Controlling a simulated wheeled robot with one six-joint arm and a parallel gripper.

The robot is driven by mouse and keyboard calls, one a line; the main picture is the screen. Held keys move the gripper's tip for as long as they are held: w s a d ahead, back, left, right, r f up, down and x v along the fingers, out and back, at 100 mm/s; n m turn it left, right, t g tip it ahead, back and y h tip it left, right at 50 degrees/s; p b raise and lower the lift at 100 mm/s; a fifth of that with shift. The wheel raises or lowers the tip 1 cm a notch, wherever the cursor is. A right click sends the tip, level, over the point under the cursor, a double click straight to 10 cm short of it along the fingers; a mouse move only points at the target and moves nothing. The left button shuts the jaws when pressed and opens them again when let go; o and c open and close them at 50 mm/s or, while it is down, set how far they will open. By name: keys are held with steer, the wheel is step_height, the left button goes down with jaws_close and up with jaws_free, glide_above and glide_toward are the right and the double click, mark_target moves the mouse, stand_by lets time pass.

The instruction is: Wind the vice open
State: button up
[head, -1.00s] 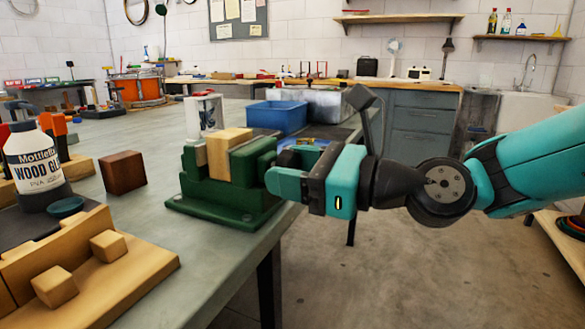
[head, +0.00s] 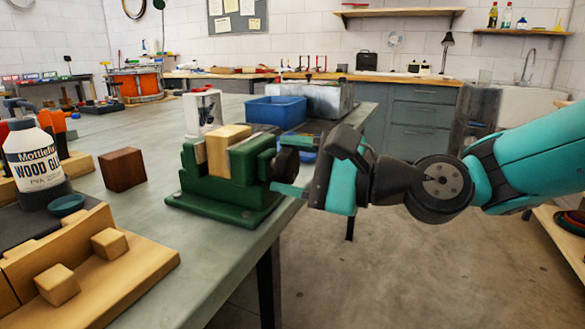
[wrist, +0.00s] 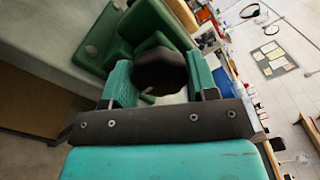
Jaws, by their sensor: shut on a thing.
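The green vice (head: 225,180) stands at the bench's right edge, with pale wooden jaw blocks (head: 228,148) between its green ends. Its dark round knob (head: 287,163) sticks out on the right side. My gripper (head: 288,176) is at that side of the vice, turned about its own axis. In the wrist view, the knob (wrist: 160,72) sits between the two teal fingers of my gripper (wrist: 160,85), which are shut on it. The vice's green body (wrist: 135,30) shows beyond. The far side of the knob is hidden.
A dark wooden block (head: 122,170) and a glue bottle (head: 36,165) stand left of the vice. A wooden fixture (head: 120,262) lies in front. A blue bin (head: 276,112) and a white frame (head: 203,112) stand behind. Open floor lies right of the bench (head: 232,258).

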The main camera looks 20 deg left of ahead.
steer(key=n+b, duration=0.1)
steer(key=n, duration=0.3)
steer(key=shift+f+n+b, duration=0.1)
steer(key=shift+n+b, duration=0.2)
steer(key=shift+b, duration=0.1)
steer(key=n+b, duration=0.3)
steer(key=n, duration=0.2)
steer(key=n+b, duration=0.4)
steer(key=n, duration=0.1)
steer(key=shift+n+b, duration=0.35)
steer(key=shift+n, duration=0.05)
steer(key=shift+r+n+b, duration=0.2)
steer(key=shift+n+b, duration=1.35)
steer(key=shift+n, duration=0.45)
steer(key=o, duration=0.9)
steer(key=shift+a, duration=0.1)
